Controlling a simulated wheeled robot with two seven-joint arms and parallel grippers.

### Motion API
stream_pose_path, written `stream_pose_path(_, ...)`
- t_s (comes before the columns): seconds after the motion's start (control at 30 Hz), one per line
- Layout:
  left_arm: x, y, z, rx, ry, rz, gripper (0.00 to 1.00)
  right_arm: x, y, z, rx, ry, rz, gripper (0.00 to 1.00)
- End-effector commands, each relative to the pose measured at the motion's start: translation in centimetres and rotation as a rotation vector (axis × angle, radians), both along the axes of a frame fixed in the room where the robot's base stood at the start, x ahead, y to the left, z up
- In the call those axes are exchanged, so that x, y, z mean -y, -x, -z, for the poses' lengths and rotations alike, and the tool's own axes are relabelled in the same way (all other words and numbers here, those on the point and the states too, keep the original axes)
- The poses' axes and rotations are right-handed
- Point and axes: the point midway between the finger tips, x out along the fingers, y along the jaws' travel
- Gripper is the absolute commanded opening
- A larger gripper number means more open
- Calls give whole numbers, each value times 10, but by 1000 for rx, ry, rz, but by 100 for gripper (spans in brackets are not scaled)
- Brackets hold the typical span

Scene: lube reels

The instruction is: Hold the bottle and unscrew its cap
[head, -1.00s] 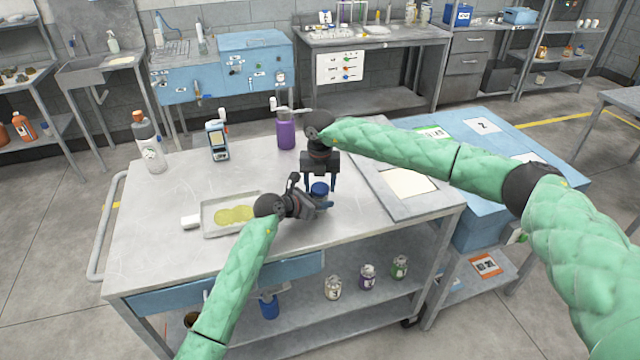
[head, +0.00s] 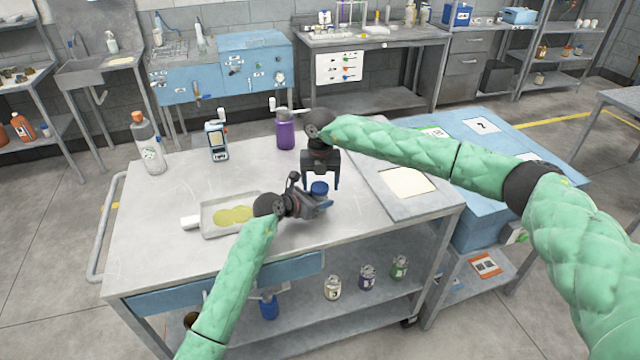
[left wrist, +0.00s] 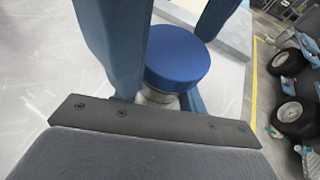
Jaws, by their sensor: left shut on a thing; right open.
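The bottle stands upright on the grey cart top, mostly hidden by my left gripper. Its round blue cap (head: 319,188) shows on top. In the left wrist view the blue cap (left wrist: 178,60) sits above a pale neck (left wrist: 157,97). My left gripper (head: 318,203) comes in from the left and is shut on the bottle below the cap. My right gripper (head: 321,184) points down from above. Its fingers are open, one on each side of the cap; I cannot tell whether they touch it.
A metal tray (head: 206,231) with a yellow-green patch lies left of my left gripper. A flat panel (head: 424,205) lies to the right.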

Motion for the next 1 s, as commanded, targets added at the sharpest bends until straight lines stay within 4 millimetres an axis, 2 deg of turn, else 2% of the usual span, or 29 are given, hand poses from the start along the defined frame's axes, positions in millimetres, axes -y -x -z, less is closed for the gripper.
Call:
stream_pose_path(0.03,1,1,5,-8,-2,1,0,-6,1,-11,3,-9,-9,79)
stream_pose_path(0.2,1,1,5,-8,-2,0,0,-5,1,-31,3,-9,-7,79)
stream_pose_path(0.47,0,1,5,-7,-3,0,0,-5,1,-42,0,-7,24,76)
stream_pose_path(0.8,0,1,4,-6,-3,0,0,-4,2,-65,1,-5,345,76)
stream_pose_path(1.0,-1,0,4,-6,-3,0,0,-3,2,-73,1,-4,458,76)
